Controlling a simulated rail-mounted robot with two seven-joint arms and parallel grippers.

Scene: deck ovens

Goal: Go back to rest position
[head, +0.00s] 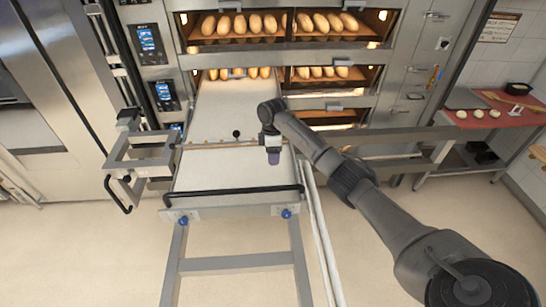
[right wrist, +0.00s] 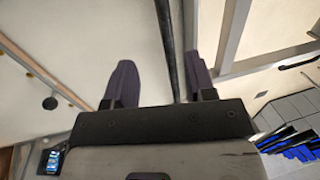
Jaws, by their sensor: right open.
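My right gripper (head: 273,157) is over the right side of the white loader board (head: 228,178) in the head view, pointing down. In the right wrist view its two dark fingers (right wrist: 160,82) are apart with nothing gripped. A black bar (right wrist: 167,45) shows between the fingers there; I cannot tell how far below them it is. My right arm reaches in from the lower right. My left gripper is not in view.
The loader's black handle (head: 232,191) crosses its front end. Deck ovens with loaves (head: 240,24) stand behind, and the loader reaches to one deck. A red-topped table (head: 495,112) with dough is at right. Floor (head: 90,250) is clear at front left.

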